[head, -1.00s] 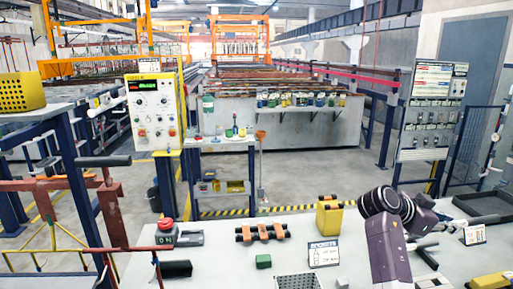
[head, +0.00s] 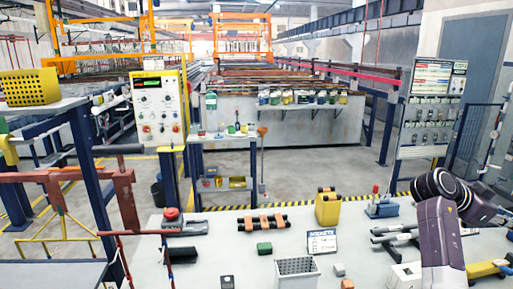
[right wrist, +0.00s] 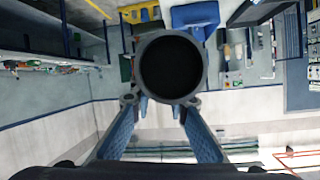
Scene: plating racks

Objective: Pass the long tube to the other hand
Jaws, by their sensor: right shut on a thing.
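A thick grey tube (right wrist: 171,68) shows end-on in the right wrist view, with a dark round opening facing the camera. My right gripper (right wrist: 160,103) is shut on it, one blue finger on each side. The tube's length runs away from the camera and cannot be judged. In the head view my right arm stands at the lower right, and neither its gripper nor the held tube can be made out there. My left gripper is in neither view.
Grey tubes (head: 393,237) lie beside my right arm. The table's left-centre is fairly clear.

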